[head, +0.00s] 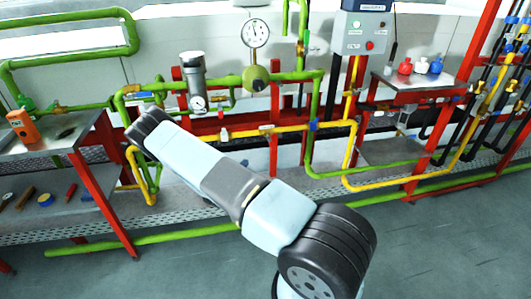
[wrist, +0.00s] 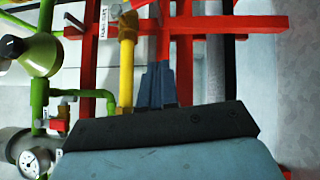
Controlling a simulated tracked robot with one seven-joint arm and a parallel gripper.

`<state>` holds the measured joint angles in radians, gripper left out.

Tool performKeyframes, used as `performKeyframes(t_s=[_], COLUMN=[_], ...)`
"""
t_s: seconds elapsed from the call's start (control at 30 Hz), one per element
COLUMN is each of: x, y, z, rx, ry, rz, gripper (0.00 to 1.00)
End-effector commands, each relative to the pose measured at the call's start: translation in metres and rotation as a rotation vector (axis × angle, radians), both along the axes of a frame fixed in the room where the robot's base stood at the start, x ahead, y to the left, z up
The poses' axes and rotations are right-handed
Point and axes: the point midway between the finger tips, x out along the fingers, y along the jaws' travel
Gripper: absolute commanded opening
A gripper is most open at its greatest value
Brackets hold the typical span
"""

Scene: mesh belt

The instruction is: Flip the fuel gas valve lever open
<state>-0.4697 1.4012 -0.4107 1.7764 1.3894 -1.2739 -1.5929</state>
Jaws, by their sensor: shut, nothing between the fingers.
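My gripper (wrist: 157,70) shows in the wrist view as dark grey-blue fingers, shut and empty, above a broad black mount. A yellow pipe (wrist: 127,65) runs just left of the fingers, with a brass fitting (wrist: 128,20) near its top. Metal parts at the top edge, close to the fitting, are cut off, so I cannot tell whether the fuel gas valve lever is among them. In the head view the yellow pipe (head: 290,128) runs level along the red frame, with a brass fitting (head: 265,128) on it. My arm hides my gripper there.
Red frame bars (wrist: 255,24) stand behind the fingers. A green regulator (wrist: 32,52) and a pressure gauge (wrist: 33,162) are at left. In the head view, side tables hold an orange meter (head: 23,128) and small coloured flasks (head: 420,66). Floor (head: 450,240) is open at the right front.

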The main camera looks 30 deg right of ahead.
Motion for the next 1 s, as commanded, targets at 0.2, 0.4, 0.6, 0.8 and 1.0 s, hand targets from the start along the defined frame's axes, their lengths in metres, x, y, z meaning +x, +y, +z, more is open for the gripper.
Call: performKeyframes(t_s=[0.2, 0.4, 0.6, 0.8, 1.0], x=[-0.025, -0.032, -0.023, -0.006, 0.011], y=[-0.006, -0.012, -0.033, -0.063, -0.092], z=[-0.025, -0.03, -0.024, -0.015, -0.005], rx=[-0.188, -0.248, -0.249, -0.247, -0.247], ry=[0.041, 0.052, 0.053, 0.053, 0.053], rz=[-0.029, -0.045, -0.052, -0.055, -0.055], gripper=[0.0, 0.0, 0.0, 0.0, 0.0])
